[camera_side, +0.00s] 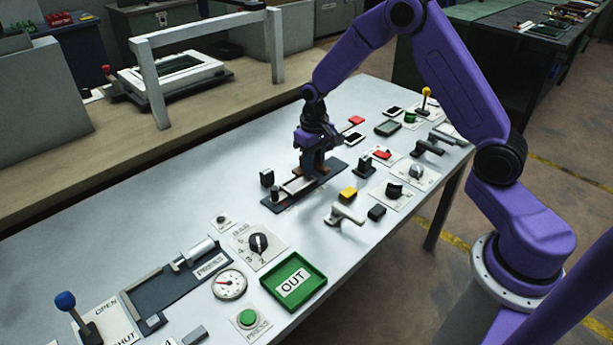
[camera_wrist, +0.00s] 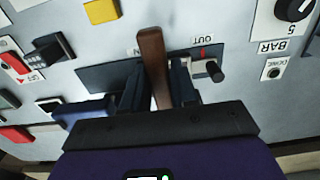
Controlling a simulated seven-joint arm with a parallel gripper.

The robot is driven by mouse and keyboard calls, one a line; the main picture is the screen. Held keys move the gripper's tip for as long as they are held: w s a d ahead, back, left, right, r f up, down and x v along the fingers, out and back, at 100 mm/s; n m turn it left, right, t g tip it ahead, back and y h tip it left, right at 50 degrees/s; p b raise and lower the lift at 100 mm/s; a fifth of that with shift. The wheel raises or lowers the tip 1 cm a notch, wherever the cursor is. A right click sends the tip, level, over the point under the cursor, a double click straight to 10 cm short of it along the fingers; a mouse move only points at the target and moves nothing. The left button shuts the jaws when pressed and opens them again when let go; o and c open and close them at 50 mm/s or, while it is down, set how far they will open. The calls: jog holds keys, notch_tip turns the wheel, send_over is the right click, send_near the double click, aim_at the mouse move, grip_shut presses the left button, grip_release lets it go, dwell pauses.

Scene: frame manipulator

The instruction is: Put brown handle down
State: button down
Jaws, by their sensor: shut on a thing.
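The brown handle (camera_wrist: 152,50) stands between the two dark fingers of my gripper (camera_wrist: 158,86) in the wrist view. My gripper is shut on it. The handle looks raised and slightly tilted, with its rounded top clear of the fingers. It belongs to a dark base plate (camera_wrist: 105,76) marked IN and OUT, with a black knob (camera_wrist: 214,71) on a pale sliding part near OUT.
A small black block (camera_side: 267,177) stands left of the plate. A black switch (camera_side: 364,166), a yellow block (camera_side: 348,194) and a white T-shaped handle (camera_side: 344,215) stand to its right. A green OUT tray (camera_side: 317,272) lies toward the front.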

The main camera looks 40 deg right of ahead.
jog(key=w+f, duration=0.2)
jog(key=f, duration=0.1)
jog(key=shift+w+f, duration=0.1)
jog(key=shift+w, duration=0.2)
jog(key=shift+f, duration=1.5)
jog(key=shift+f, duration=0.15)
jog(key=c, duration=0.9)
grip_release()
notch_tip(320, 180, up, 11)
jog(key=shift+r, duration=0.15)
jog(key=shift+a+r, duration=0.1)
jog(key=shift+r, duration=0.5)
